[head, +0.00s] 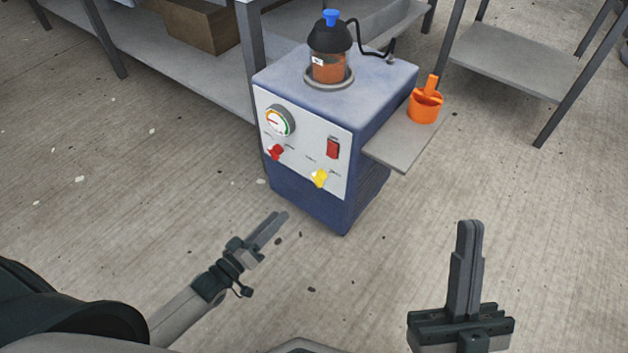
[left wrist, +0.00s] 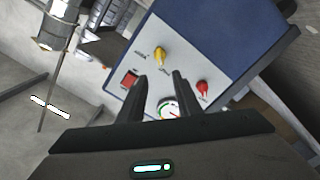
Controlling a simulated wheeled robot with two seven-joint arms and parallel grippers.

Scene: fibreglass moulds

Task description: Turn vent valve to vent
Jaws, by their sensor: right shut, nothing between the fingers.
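The blue machine (head: 360,130) has a white front panel (head: 300,150) with a red valve knob (head: 277,152) below the gauge and a yellow valve knob (head: 320,178) lower right. Their labels are too small to read, so I cannot tell which is the vent valve. The left wrist view shows the red knob (left wrist: 203,89) right of the fingers and the yellow knob (left wrist: 159,56) beyond them. My left gripper (head: 280,217) is open and empty, in front of the panel and apart from it; its fingers (left wrist: 161,78) stand apart. My right gripper (head: 469,224) is shut and empty, right of the machine.
The panel carries a round gauge (head: 278,121) and a red rocker switch (head: 333,148). A jar with a black lid (head: 330,50) stands on top. An orange cup (head: 425,104) sits on the side shelf (head: 400,145).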

